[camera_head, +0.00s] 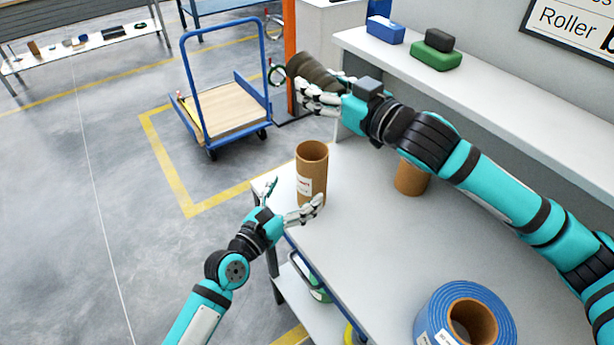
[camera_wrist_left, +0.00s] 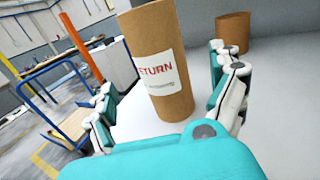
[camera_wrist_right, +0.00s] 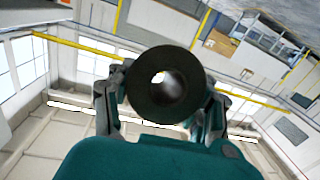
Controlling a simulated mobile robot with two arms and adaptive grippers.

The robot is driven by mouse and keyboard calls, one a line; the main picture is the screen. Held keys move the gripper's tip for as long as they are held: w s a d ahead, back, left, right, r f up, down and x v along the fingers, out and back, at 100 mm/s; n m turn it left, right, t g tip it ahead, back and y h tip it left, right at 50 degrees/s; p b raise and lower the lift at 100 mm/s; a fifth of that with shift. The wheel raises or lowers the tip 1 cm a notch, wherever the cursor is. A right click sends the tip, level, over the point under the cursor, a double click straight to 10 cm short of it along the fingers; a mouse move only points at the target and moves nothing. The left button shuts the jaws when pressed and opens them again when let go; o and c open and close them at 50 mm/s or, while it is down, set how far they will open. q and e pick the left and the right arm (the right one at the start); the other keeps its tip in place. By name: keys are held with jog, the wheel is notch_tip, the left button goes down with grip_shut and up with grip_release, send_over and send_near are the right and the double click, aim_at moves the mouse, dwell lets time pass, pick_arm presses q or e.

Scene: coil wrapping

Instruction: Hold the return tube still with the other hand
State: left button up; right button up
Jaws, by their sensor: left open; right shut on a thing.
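The return tube (camera_head: 312,172) is a brown cardboard cylinder standing upright near the table's left edge. Its white label, reading "RETURN", shows in the left wrist view (camera_wrist_left: 160,75). My left gripper (camera_head: 291,200) is open, with its fingers on either side of the tube's lower part; I cannot tell whether they touch it. My right gripper (camera_head: 318,88) is shut on a dark brown hollow roll (camera_head: 312,73), held tilted in the air above and behind the tube. The roll's open end faces the camera in the right wrist view (camera_wrist_right: 165,85).
A shorter brown tube (camera_head: 411,177) stands on the table under my right arm. A blue coil (camera_head: 465,318) lies at the front right. A shelf (camera_head: 470,85) holds blue, green and black boxes. A blue cart (camera_head: 225,105) stands on the floor beyond.

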aim_at(312, 173)
pick_arm(q)
jog(key=x, duration=0.7)
jog(key=shift+w+d, duration=0.2)
jog(key=shift+w, duration=0.15)
jog(key=c, duration=1.3)
